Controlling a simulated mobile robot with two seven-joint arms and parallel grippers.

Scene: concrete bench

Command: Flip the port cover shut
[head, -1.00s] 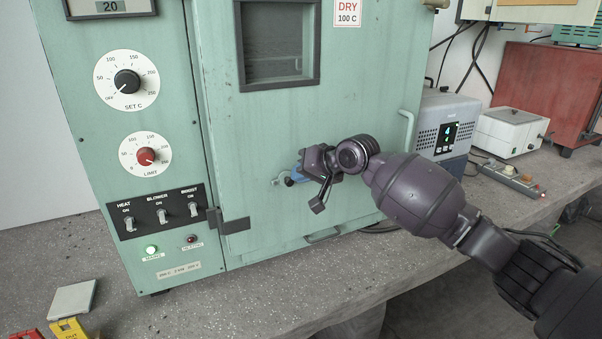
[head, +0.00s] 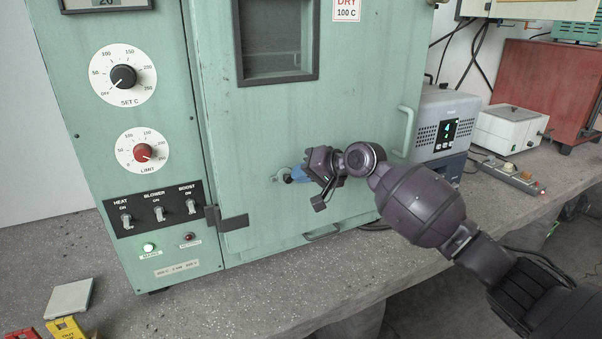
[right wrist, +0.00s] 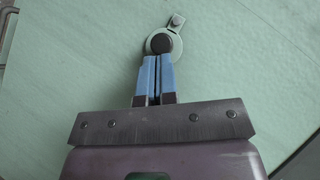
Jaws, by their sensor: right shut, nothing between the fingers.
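The port cover (right wrist: 158,41) is on the green oven door. In the right wrist view it is a pale round piece with a dark round centre and a small screwed tab at upper right. In the head view the port cover (head: 279,177) is small and partly hidden beside my gripper. I cannot tell whether the dark centre is a knob or the open port. My right gripper (head: 297,175) is shut and empty. Its blue fingertips (right wrist: 155,60) are together just below the dark centre, touching or very near it. My left gripper is not in view.
The green oven (head: 240,130) has a dark latch (head: 232,222) at left and a pale vertical handle (head: 406,130) at right of the door. A grey unit (head: 437,125) stands right of it.

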